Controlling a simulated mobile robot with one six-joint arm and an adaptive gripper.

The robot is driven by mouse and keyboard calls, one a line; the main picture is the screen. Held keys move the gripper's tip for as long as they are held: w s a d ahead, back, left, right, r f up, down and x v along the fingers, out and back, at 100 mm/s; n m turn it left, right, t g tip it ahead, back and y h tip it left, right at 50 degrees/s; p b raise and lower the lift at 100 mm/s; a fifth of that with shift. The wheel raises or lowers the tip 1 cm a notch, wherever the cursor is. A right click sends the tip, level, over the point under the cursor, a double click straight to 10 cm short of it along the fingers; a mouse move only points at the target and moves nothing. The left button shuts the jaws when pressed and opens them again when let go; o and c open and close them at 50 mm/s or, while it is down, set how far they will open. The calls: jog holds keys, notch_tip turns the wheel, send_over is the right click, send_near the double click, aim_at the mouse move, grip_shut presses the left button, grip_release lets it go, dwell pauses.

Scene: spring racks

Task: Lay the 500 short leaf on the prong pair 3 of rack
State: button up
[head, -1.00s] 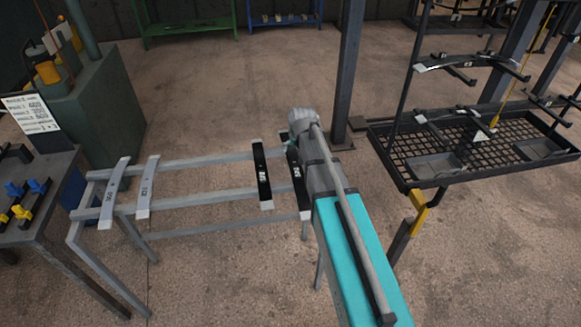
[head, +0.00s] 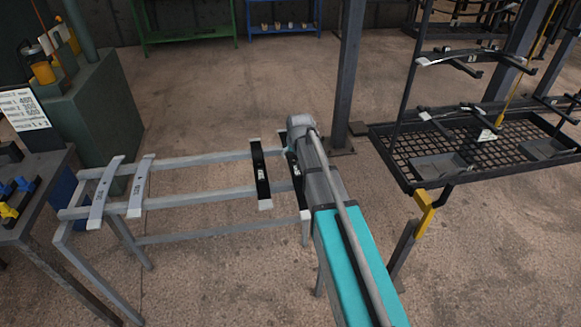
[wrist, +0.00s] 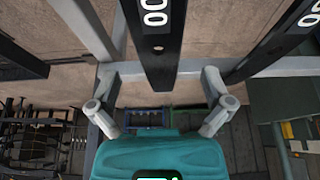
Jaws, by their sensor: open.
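A stand with two grey rails (head: 215,160) carries two black leaves at its right end and two grey leaves at its left. My arm reaches over the rightmost black leaf (head: 299,184) and partly covers it in the head view. My gripper (wrist: 160,95) is open and empty in the wrist view. A black leaf with white digits ending in "00" (wrist: 162,50) lies across the rail between and beyond the fingers, with no visible contact. Its first digit is out of view. The rack (head: 425,165) stands at the right, with several dark prongs; their pair numbers are too small to read surely.
The other black leaf (head: 260,172) lies close to the left. The grey leaves (head: 106,190) (head: 141,185) are farther left. A dark post (head: 350,70) stands between stand and rack. A table (head: 40,195) with blue and yellow parts is at the left. Open floor lies behind the stand.

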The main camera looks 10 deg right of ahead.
aim_at(294, 159)
dwell(0.4)
jog(key=shift+b+x, duration=2.4)
jog(key=shift+x, duration=0.25)
jog(key=c, duration=1.3)
jog(key=shift+w+r+p, duration=0.15)
jog(key=shift+r+p, duration=0.1)
jog(key=shift+p, duration=0.1)
notch_tip(294, 159, up, 3)
jog(key=p, duration=0.2)
jog(key=shift+f+p, duration=0.1)
jog(key=shift+p, duration=0.25)
jog(key=s+r+p, duration=0.1)
jog(key=r+p, duration=0.1)
jog(key=s+r+p, duration=0.2)
jog(key=s+d+r+p, duration=0.1)
jog(key=s+r+p, duration=0.1)
jog(key=shift+s+r, duration=0.15)
jog(key=shift+r, duration=0.05)
jog(key=s+r+p, duration=0.1)
jog(key=s, duration=0.2)
jog(key=s+d+r+p, duration=0.1)
jog(key=s, duration=0.1)
jog(key=s+r+p, duration=0.1)
jog(key=s, duration=0.2)
jog(key=shift+s+d+r+p, duration=0.2)
jog(key=shift+s+d+p, duration=0.1)
jog(key=shift+d+p, duration=0.1)
